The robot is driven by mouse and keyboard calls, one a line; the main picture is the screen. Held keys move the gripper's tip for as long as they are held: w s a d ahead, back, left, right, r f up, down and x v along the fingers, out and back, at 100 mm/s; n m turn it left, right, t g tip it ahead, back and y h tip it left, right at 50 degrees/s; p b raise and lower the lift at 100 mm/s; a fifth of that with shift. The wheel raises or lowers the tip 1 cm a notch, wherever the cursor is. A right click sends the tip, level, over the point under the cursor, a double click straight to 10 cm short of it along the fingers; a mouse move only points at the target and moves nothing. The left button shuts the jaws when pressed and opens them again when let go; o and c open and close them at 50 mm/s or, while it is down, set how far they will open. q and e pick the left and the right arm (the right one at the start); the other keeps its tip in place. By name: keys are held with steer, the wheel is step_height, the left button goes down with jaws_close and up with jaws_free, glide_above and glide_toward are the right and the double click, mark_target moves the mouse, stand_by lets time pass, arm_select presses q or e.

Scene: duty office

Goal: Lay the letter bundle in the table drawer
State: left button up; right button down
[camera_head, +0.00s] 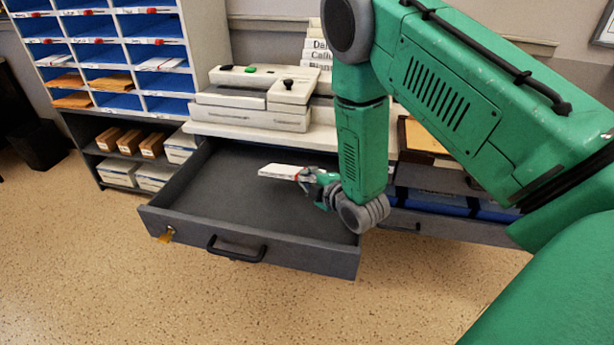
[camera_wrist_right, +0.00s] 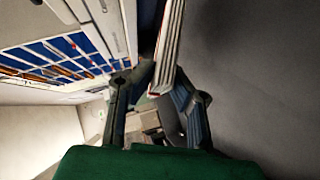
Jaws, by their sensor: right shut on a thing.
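The letter bundle (camera_head: 279,171) is a thin white stack with a red band near my gripper. My right gripper (camera_head: 305,177) is shut on its near end and holds it over the open drawer. The table drawer (camera_head: 215,190) is dark grey, pulled out, with a black handle and a key in its front; its visible floor is bare. In the right wrist view the bundle (camera_wrist_right: 170,45) stands between the fingers of my right gripper (camera_wrist_right: 155,90), edge on. I cannot tell how high the bundle is above the drawer floor. My left gripper is not in view.
A white machine (camera_head: 250,98) stands on the table (camera_head: 310,138) behind the drawer. A blue pigeonhole rack (camera_head: 110,50) with envelopes stands at the left, above a shelf with boxes (camera_head: 130,141). My right arm covers the drawer's right side. The floor in front is clear.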

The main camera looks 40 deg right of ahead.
steer(key=shift+d+f+b, duration=0.15)
steer(key=shift+f+b, duration=1.3)
steer(key=shift+f, duration=1.05)
steer(key=c, duration=1.5)
jaws_free()
steer(key=shift+s+r, duration=0.15)
steer(key=shift+s, duration=0.35)
steer(key=v, duration=1.1)
steer(key=shift+w, duration=0.1)
